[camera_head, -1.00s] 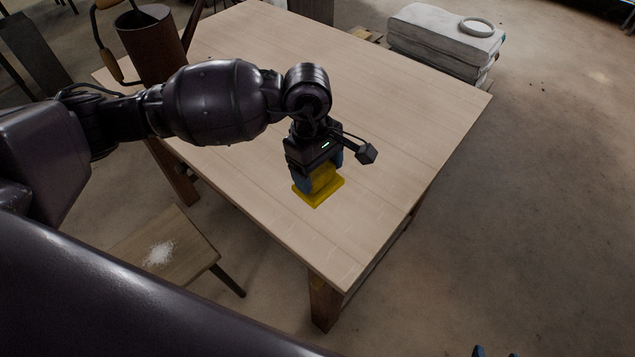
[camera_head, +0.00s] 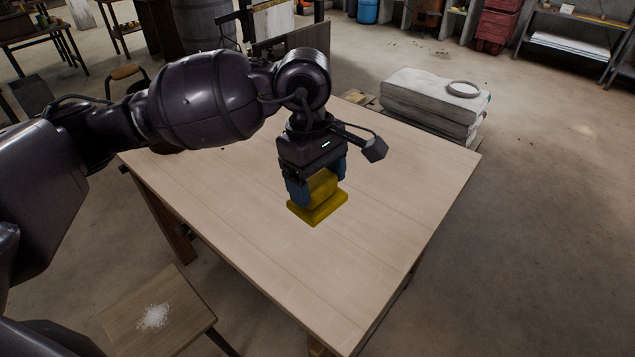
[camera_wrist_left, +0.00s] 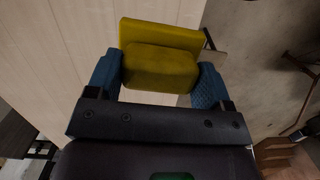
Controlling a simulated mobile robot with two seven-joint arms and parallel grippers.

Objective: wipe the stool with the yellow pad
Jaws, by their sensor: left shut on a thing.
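The stool (camera_head: 188,328) stands on the floor at the lower left of the head view, beside the table. Its square wooden seat has a patch of white powder (camera_head: 153,317) near the middle. My left gripper (camera_head: 315,188) is shut on the grip block of the yellow pad (camera_head: 318,209), which has a flat base below. The pad appears raised over the tabletop. In the left wrist view the pad (camera_wrist_left: 160,65) sits between the two blue fingers. My right gripper is not in view.
The wooden table (camera_head: 390,200) is bare around the pad. Open floor (camera_head: 530,230) lies to the right. A dark chair or bin with a brown handle (camera_head: 125,72) stands behind my left arm.

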